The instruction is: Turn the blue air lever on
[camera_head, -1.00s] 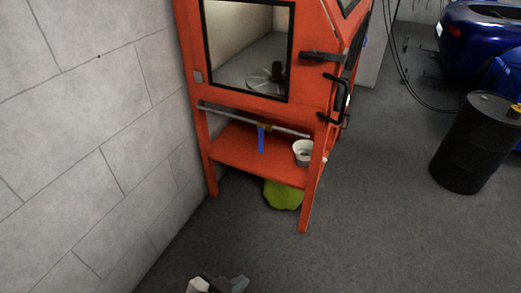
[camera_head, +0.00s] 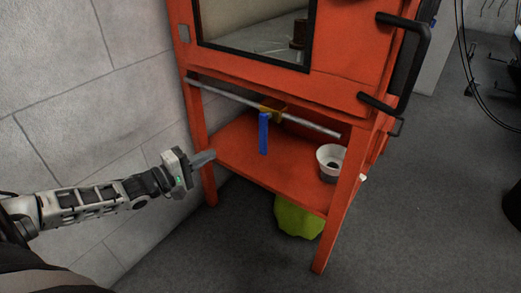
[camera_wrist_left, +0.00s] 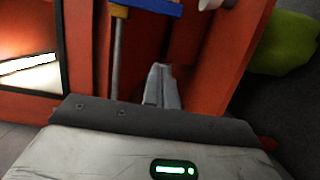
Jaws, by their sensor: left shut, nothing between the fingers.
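The blue air lever (camera_head: 263,134) hangs straight down from a brass valve (camera_head: 273,107) on a grey pipe (camera_head: 225,98) under the orange cabinet. In the left wrist view the blue lever (camera_wrist_left: 155,6) shows at the top edge, beyond my fingers, with the pipe (camera_wrist_left: 118,50) left of them. My left gripper (camera_head: 208,156) is shut and empty at the cabinet's left front leg, left of the lever and apart from it. Its closed fingers (camera_wrist_left: 162,82) show in the left wrist view. My right gripper is not in view.
The orange cabinet (camera_head: 340,75) has a lower shelf (camera_head: 245,158) bearing a white bowl (camera_head: 330,160). A black door handle (camera_head: 408,65) is at its right. A green bag-like thing (camera_head: 298,217) lies underneath. A block wall (camera_head: 80,90) stands close at left.

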